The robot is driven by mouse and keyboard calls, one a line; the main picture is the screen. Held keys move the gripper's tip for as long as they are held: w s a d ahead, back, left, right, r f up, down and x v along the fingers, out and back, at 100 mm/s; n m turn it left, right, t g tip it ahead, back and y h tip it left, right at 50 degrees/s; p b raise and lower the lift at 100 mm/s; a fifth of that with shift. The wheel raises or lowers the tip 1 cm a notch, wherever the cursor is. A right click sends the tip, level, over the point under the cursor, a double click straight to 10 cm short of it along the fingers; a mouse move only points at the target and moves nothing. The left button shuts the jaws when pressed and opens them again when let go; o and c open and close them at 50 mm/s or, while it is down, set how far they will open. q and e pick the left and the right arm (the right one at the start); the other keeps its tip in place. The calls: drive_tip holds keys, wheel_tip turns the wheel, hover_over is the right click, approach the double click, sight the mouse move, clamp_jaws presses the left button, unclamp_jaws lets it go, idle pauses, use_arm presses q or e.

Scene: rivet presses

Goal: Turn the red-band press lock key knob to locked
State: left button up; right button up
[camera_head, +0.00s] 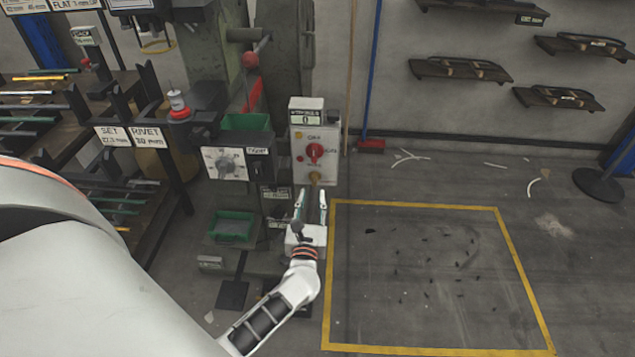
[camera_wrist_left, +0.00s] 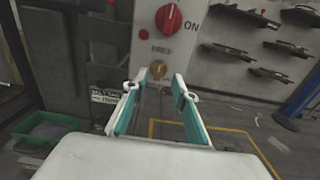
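The control box (camera_head: 299,178) is a pale upright panel on the press, with a red rotary switch (camera_head: 315,153) on its face. Below the switch sits a small brass key knob (camera_head: 314,177); it also shows in the left wrist view (camera_wrist_left: 158,70), under a small label. Its exact turn angle is too small to read. My left gripper (camera_head: 311,194) is open and empty, just below and in front of the brass knob. In the left wrist view its teal-padded fingers (camera_wrist_left: 160,84) stand apart, with the knob seen between and just beyond the tips. My right gripper is not in view.
A red strip (camera_head: 255,94) marks the press column. A rod rack with signs (camera_head: 130,136) stands farther left. The yellow-outlined floor area (camera_head: 440,352) at right is clear of large objects.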

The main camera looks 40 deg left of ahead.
sight(314, 179)
use_arm(q)
drive_tip(key=x, duration=0.7)
drive_tip(key=shift+w+a, duration=0.25)
drive_tip(key=shift+w, duration=0.05)
drive_tip(key=shift+r, duration=0.1)
clamp_jaws()
